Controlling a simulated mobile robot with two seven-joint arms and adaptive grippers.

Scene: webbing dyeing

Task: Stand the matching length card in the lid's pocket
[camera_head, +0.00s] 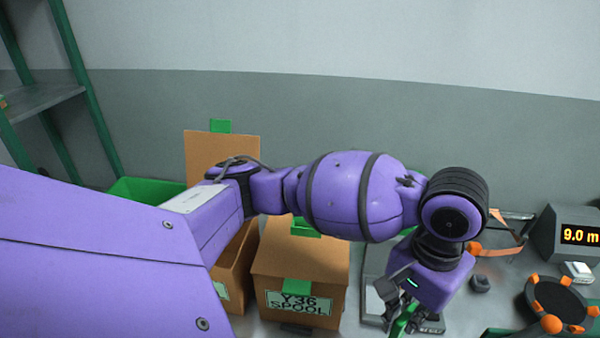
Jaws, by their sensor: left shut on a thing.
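My left gripper (400,312) points down at the bottom of the view, right of the closed box. It is shut on a small green thing (404,323), partly hidden by the fingers; I cannot tell if it is a length card. A cardboard box (235,275) at the left has its lid (196,150) standing up, with a green tab (220,126) on top. My left arm hides much of that box and lid. No lid pocket can be made out. A display (575,235) at the right reads "9.0 m". My right gripper is not in view.
A closed cardboard box (260,262) labelled "Y36 SPOOL" stands between the open box and my gripper. A dark round reel (558,303) with orange pegs is at the lower right. A green bin (145,190) and shelf rack (45,98) are at the left.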

